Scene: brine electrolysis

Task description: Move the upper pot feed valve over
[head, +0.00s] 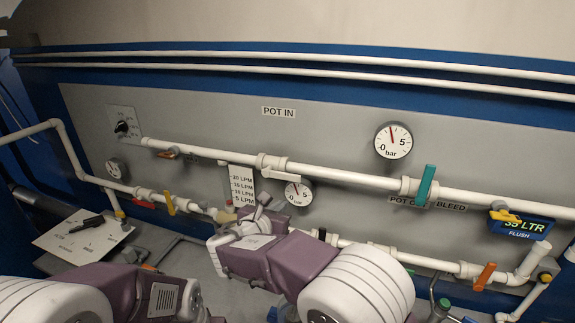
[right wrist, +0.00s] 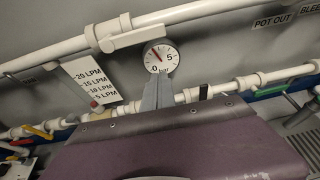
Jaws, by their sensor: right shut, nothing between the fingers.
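On the upper white pipe, under the POT IN label (head: 279,112), a valve with a white lever handle (head: 281,172) has its lever lying along the pipe; the lever also shows in the right wrist view (right wrist: 137,39). I cannot be sure that this is the upper pot feed valve. My right gripper (head: 262,202) is shut and empty, just below and left of this lever, apart from it. In the right wrist view its grey fingers (right wrist: 157,92) point up in front of the small gauge (right wrist: 161,57). My left arm is low at the left; its fingers are not clear.
A flow scale (head: 242,186) hangs beside the gripper. The lower pipe carries a yellow lever (head: 170,204) and an orange one (head: 485,277).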

